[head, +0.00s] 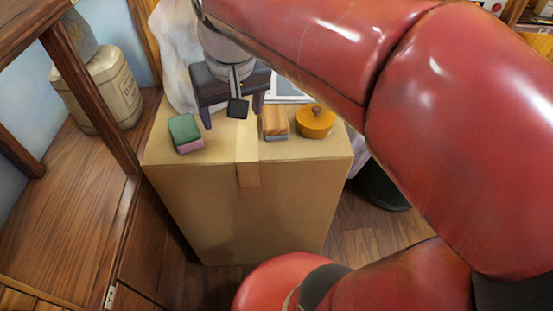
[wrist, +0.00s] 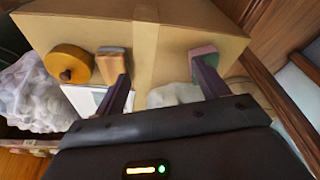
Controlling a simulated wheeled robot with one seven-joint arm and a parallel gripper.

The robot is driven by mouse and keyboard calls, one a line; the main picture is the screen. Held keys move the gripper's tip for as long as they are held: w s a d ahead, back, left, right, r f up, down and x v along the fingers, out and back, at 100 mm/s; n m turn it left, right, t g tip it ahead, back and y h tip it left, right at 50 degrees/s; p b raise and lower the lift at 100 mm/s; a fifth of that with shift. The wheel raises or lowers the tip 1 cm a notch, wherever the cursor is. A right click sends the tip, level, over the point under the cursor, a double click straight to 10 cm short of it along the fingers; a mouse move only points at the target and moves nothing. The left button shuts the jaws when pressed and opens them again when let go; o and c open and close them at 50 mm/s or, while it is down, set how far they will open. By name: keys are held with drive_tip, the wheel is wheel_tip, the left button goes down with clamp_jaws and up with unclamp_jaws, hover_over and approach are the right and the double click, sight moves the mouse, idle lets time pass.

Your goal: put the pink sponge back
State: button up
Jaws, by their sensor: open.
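The pink sponge (head: 188,146) with a green layer on top lies on the cardboard box top, near its left edge in the head view. In the wrist view the sponge (wrist: 203,52) is just beyond the tip of the right-hand finger, which partly covers it. My gripper (head: 232,119) is over the back middle of the box, pointing down, its fingers spread and nothing between them. In the head view it is right of and behind the sponge. In the wrist view the open gripper (wrist: 166,76) spans the bare tape strip, and I cannot tell whether a finger touches the sponge.
A wooden block with a grey underside (head: 275,122) and a round yellow lidded container (head: 315,123) stand on the right of the box top (head: 215,152). White crumpled plastic (head: 178,55) is behind. A wooden shelf (head: 75,185) with a canister (head: 103,88) is left.

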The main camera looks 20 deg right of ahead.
drive_tip(key=s+d+f+t, duration=0.2)
drive_tip(key=s+d+f, duration=0.2)
drive_tip(key=s+f, duration=0.3)
drive_tip(key=shift+s+d+f+t, duration=0.2)
drive_tip(key=shift+s+d+t, duration=0.15)
drive_tip(key=shift+s, duration=0.9)
